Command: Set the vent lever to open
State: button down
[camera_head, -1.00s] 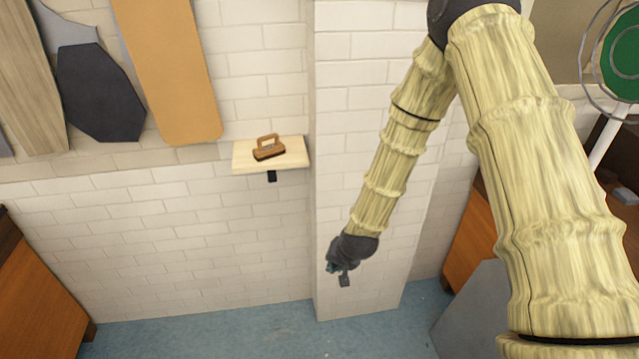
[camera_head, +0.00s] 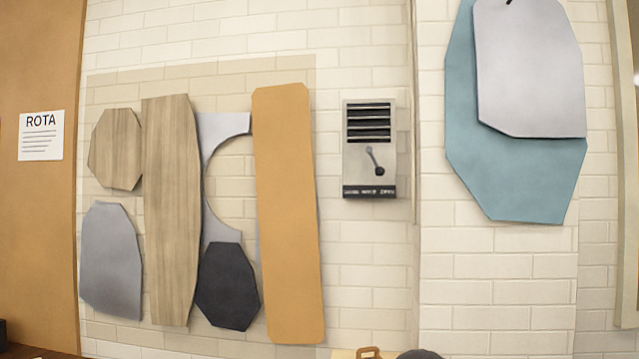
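The vent (camera_head: 348,150) is a grey metal box on the white brick wall, right of the centre of the head view. Dark slats (camera_head: 369,122) fill its upper half. Its dark lever (camera_head: 375,160) sits below the slats and slants from upper left to lower right. I cannot tell which end is the pivot. A dark strip (camera_head: 369,191) with small lettering runs along the vent's bottom edge; the lettering is too small to read surely. My gripper is out of view.
An orange board (camera_head: 286,215) and several wood, grey and black panels hang left of the vent. Teal (camera_head: 515,180) and grey (camera_head: 530,70) panels hang on the pillar at right. A brown handle (camera_head: 369,351) shows at the bottom edge. The wall around the vent is clear.

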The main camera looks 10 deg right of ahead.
aim_at(379, 170)
jog(key=u, duration=0.8)
jog(key=k, duration=1.05)
jog(key=u, duration=0.95)
jog(key=i, duration=0.95)
jog(key=z, duration=0.5)
jog(key=i, duration=0.95)
jog(key=z, duration=1.35)
jog(key=i, duration=0.45)
jog(key=z, duration=0.5)
